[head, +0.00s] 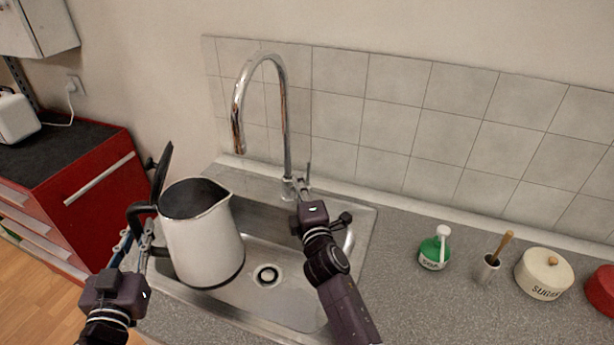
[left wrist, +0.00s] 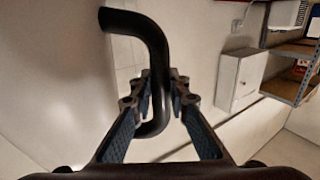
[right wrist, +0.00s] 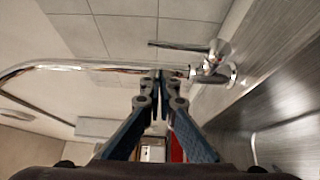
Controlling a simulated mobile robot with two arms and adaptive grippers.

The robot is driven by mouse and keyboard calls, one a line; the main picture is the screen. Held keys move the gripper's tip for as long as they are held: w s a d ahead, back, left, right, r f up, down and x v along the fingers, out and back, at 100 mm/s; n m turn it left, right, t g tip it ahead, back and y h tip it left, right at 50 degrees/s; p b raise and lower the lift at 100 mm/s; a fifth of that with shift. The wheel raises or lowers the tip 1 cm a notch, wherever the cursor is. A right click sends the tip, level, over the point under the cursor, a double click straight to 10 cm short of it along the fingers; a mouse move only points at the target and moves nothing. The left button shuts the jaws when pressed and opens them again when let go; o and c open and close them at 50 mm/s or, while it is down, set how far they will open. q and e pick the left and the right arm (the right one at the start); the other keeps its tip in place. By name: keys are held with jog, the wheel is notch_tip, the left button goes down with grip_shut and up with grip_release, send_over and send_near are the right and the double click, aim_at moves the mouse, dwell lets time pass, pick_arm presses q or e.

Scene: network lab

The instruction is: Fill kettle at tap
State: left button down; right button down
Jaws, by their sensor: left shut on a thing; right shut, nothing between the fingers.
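The white kettle (head: 203,245) is upright over the left part of the steel sink, its black lid (head: 161,172) swung open and its spout toward the right. My left gripper (head: 146,240) is shut on the kettle's black handle, which also shows between the fingers in the left wrist view (left wrist: 154,70). The chrome tap (head: 285,120) arches up behind the sink, its outlet above the kettle's spout side. No water shows. My right gripper (head: 302,192) is shut and empty beside the tap's base and lever (head: 308,175). In the right wrist view the lever (right wrist: 182,46) is close to the fingertips.
The sink (head: 290,300) has a drain right of the kettle. On the grey counter (head: 400,300) at right stand a green soap bottle (head: 434,252), a brush pot (head: 487,269), a sugar tin (head: 543,274) and a red tin (head: 601,290). A red cabinet (head: 85,190) stands left.

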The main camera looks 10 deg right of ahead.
jog(key=shift+w+d, duration=1)
jog(key=shift+d, duration=0.3)
jog(key=shift+w+d+r, duration=0.25)
jog(key=shift+w+d, duration=0.2)
jog(key=shift+s, duration=0.1)
jog(key=shift+a, duration=0.1)
jog(key=shift+s+a, duration=0.25)
send_near(308, 167)
jog(key=s+a, duration=0.3)
jog(key=s, duration=0.2)
